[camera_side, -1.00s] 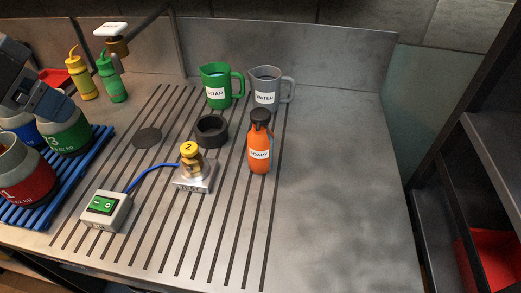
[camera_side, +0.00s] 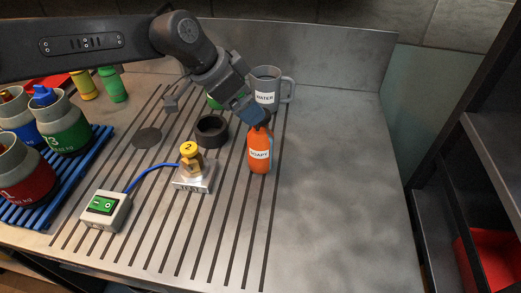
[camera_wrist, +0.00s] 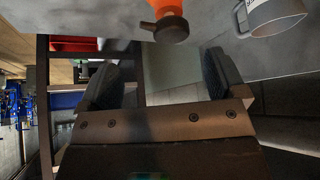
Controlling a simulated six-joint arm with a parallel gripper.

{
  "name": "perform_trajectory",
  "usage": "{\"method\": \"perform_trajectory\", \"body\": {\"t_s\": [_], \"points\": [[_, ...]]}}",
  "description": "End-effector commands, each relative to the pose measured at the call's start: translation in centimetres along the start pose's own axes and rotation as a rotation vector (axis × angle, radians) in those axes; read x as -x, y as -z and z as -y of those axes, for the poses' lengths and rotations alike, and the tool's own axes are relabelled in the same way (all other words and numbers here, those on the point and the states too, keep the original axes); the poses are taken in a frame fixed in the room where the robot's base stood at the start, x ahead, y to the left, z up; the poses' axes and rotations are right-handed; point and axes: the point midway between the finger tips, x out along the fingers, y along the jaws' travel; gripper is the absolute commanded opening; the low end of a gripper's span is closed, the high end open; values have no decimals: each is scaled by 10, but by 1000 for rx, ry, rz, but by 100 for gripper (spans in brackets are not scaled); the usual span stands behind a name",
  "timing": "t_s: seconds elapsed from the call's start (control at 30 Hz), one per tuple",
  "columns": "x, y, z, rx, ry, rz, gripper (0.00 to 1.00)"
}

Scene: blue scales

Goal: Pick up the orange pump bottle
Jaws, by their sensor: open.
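The orange pump bottle (camera_side: 260,158) stands upright on the grey bench, with a dark cap and a white label. My gripper (camera_side: 250,109) is at the bottle's upper left in the side view, with its blue fingers close to the cap. In the wrist view, my gripper (camera_wrist: 162,78) is open with nothing between its fingers. The bottle's dark cap and part of its orange body (camera_wrist: 166,7) show beyond the fingers at the top of that view. I cannot tell whether a finger touches the bottle.
The grey water jug (camera_side: 266,90) stands behind the bottle. The green jug (camera_side: 213,100) is mostly hidden by my arm. The bench right of the bottle is clear.

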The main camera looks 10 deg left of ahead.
Motion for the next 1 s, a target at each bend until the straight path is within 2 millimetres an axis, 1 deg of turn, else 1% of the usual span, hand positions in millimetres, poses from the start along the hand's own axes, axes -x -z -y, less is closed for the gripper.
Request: {"method": "perform_trajectory", "body": {"t_s": [0.03, 0.13, 0.2, 0.43, 0.6, 0.7, 0.83, 1.0], "points": [[-12, -1, 0, 0, -1, 2, 90], [-28, -1, 0, 1, -1, 2, 90], [-36, 0, 0, 1, 0, 1, 90], [-51, -1, 2, 2, 1, 0, 90], [-76, -2, 8, 2, 0, 1, 90], [-89, -1, 8, 1, 0, 1, 90], [-95, -1, 8, 1, 1, -1, 90], [-95, -1, 8, 1, 1, -1, 90]]}}
